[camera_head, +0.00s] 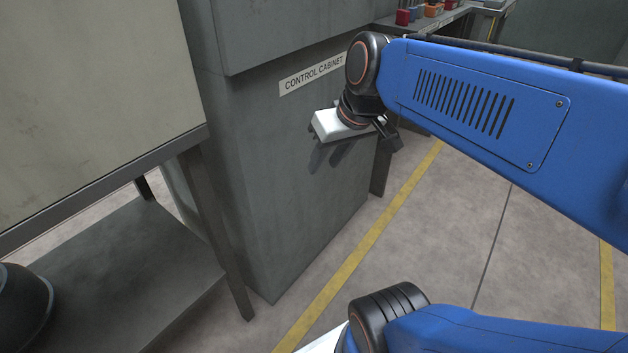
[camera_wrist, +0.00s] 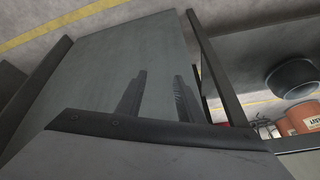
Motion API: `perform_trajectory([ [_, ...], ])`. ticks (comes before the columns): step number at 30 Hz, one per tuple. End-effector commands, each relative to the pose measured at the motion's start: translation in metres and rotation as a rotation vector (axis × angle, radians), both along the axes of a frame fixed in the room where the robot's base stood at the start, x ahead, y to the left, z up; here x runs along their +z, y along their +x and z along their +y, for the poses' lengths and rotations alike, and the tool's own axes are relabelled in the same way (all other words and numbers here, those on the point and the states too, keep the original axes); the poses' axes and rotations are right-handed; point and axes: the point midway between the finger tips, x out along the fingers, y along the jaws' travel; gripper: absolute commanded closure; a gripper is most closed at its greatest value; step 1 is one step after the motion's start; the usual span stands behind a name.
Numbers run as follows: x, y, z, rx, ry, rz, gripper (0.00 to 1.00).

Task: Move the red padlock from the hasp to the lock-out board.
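I cannot make out the red padlock, the hasp or the lock-out board in either view. My gripper (camera_head: 330,158) is in front of the grey control cabinet (camera_head: 275,195), just below its label, with its pale body tilted. In the wrist view, the two dark fingers of my gripper (camera_wrist: 162,72) stand apart with nothing between them. A grey panel shows behind them. In the head view the fingers are dark against the cabinet, so whether they touch it cannot be told.
A table with a lower shelf (camera_head: 130,270) stands at left. A far bench holds a red box (camera_head: 403,17) and other small items. An orange-red container (camera_wrist: 300,118) shows in the wrist view. Floor with a yellow line (camera_head: 365,250) is open at right.

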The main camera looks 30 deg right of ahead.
Motion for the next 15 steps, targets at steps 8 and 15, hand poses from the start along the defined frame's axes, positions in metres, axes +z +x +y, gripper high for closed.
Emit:
perform_trajectory([
  [8, -0.050, -0.053, 0.016, 0.006, -0.074, 0.020, 0.66],
  [15, -0.060, -0.063, 0.016, 0.003, -0.091, 0.020, 0.66],
])
